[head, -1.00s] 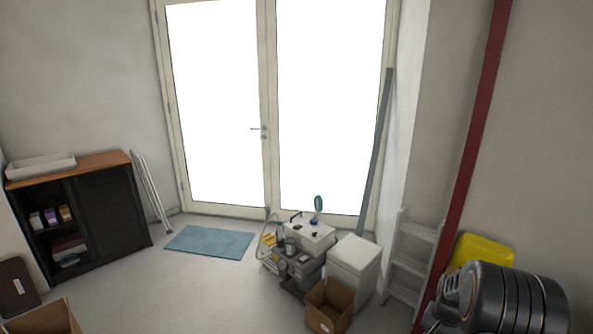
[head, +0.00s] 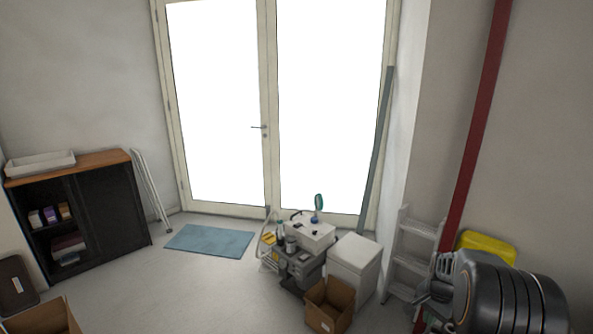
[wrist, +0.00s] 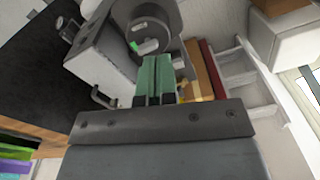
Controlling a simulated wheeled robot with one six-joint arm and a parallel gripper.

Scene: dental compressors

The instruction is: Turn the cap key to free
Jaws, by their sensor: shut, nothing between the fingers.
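In the wrist view, my gripper (wrist: 156,72) shows two green fingers close together, shut and empty. Just beyond the fingertips is a grey round part (wrist: 152,24) on a pale grey housing (wrist: 95,58). A small pale tab with a green mark (wrist: 147,46) sits on this round part, close to the fingertips. It may be the cap key, but I cannot tell for sure, nor read its setting. The fingers partly cover the area below it. I cannot tell whether they touch anything. In the head view the gripper's fingers do not show.
A pale box-topped unit (head: 311,236) stands near the glass doors, beside a white bin (head: 353,266) and an open cardboard box (head: 330,304). A step ladder (head: 413,262) and red pipe (head: 474,130) stand right.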

